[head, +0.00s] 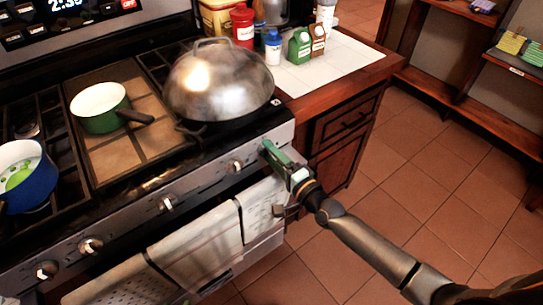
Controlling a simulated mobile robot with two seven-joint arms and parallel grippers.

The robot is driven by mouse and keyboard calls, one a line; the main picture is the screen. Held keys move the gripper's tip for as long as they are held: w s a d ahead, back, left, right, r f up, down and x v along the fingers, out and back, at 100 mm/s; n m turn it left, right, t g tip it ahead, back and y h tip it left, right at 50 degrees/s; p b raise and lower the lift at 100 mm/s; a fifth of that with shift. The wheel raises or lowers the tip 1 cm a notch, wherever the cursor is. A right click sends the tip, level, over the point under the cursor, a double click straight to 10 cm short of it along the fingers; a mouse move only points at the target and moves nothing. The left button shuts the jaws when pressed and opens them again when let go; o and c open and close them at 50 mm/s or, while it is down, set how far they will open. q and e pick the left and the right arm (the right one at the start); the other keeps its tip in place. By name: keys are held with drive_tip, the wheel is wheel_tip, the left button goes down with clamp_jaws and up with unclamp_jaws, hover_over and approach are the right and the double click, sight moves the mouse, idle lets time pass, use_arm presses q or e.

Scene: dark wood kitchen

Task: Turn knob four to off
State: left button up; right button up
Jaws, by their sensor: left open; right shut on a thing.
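The stove's front panel (200,190) carries several silver knobs in a row. From the left, visible ones include the far-left knob (46,270), the one beside it (90,245), a middle knob (167,203) and one further right (236,166). My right gripper (269,149), with green fingers, reaches from the right to the panel's right end. It is shut on what seems to be the rightmost knob, which the fingers hide. I cannot tell that knob's angle. No number labels are readable. My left gripper is not in view.
A domed metal lid on a pan (219,80), a green pot (100,106) and a blue pot (29,180) stand on the stove. Towels (200,245) hang on the oven handle below the knobs. Bottles crowd the white-tiled counter (345,62). The tiled floor at right is clear.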

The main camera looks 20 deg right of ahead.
drive_tip(key=shift+m, duration=0.5)
drive_tip(key=o, duration=1.4)
drive_tip(key=shift+c, duration=0.2)
drive_tip(key=v, duration=1.2)
drive_tip(key=shift+s, duration=0.25)
